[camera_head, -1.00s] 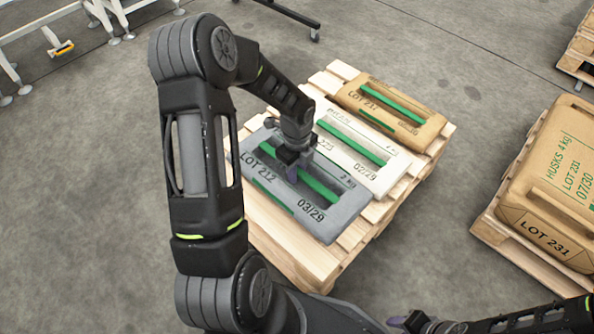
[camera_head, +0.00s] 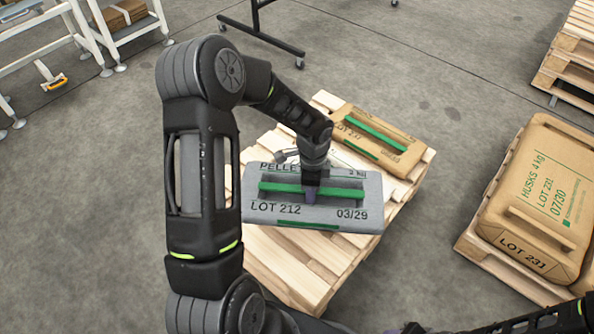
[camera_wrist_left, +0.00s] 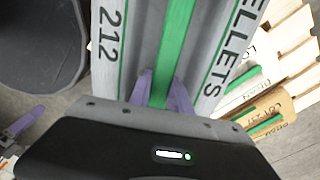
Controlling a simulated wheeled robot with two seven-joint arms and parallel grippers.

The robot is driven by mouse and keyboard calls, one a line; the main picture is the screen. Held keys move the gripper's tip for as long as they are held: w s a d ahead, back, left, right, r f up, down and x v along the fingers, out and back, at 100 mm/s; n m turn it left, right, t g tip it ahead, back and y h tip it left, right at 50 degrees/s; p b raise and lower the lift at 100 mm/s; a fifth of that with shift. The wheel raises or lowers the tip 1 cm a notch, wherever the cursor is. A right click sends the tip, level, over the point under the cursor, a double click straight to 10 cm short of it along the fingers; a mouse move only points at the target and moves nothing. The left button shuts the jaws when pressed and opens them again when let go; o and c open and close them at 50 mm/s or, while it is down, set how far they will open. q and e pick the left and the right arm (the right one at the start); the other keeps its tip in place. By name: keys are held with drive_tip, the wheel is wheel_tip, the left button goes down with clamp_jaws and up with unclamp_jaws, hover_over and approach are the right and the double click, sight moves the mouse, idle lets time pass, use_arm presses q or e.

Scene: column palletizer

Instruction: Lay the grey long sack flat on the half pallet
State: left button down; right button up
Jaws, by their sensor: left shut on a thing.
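The grey long sack (camera_head: 330,213), marked LOT 212 with a green strip, hangs from my left gripper (camera_head: 310,194), raised over the slatted pallet (camera_head: 285,262). In the left wrist view, the purple fingers of my left gripper (camera_wrist_left: 161,95) are shut on the green strip of the grey sack (camera_wrist_left: 210,50). A second pallet (camera_head: 520,268) at the right carries a brown husks sack. I cannot tell which pallet is the half pallet. My right gripper (camera_head: 413,328) barely shows at the bottom edge, and its jaw state is unclear.
A brown sack (camera_head: 378,140) lies at the far end of the slatted pallet. A white sack (camera_head: 285,155) is mostly hidden behind the grey one. Another pallet (camera_head: 575,55) is at the upper right. Bare floor lies between.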

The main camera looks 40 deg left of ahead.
use_arm(q)
drive_tip(key=w+d+r+n+p, duration=0.1)
drive_tip(key=d+r+n+p, duration=0.4)
drive_tip(key=r, duration=0.3)
drive_tip(key=w+d+r+n+p, duration=0.1)
drive_tip(key=d+r+n+p, duration=0.5)
drive_tip(key=r+n+p, duration=0.1)
drive_tip(key=shift+w+r+p, duration=0.3)
drive_tip(key=shift+r+p, duration=0.35)
drive_tip(key=shift+r, duration=0.25)
